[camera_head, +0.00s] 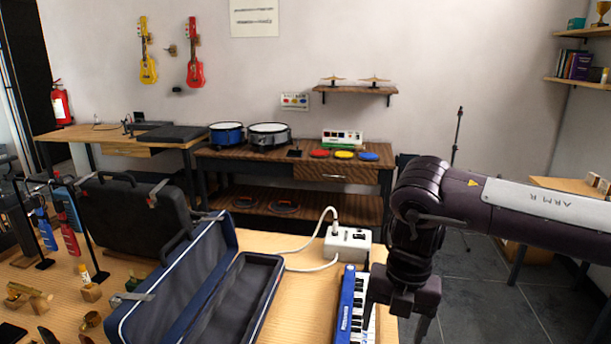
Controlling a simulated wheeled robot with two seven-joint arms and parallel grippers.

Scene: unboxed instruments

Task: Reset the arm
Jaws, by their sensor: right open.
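My right arm (540,205) comes in from the right edge and bends down at a dark elbow-like joint. My right gripper (396,322) hangs from it, pointing down, open, with nothing seen between its fingers. It is at the right edge of the wooden table, beside and partly in front of a blue keyboard (346,300). The lower ends of the fingers are near the bottom edge of the view. My left arm and gripper are not in view.
An open blue case (262,285) lies left of the keyboard, with a closed black case (133,225) behind it. A white socket box (347,243) with cables stands behind the keyboard. Small instruments crowd the table's left. A drum bench (225,160) stands farther back.

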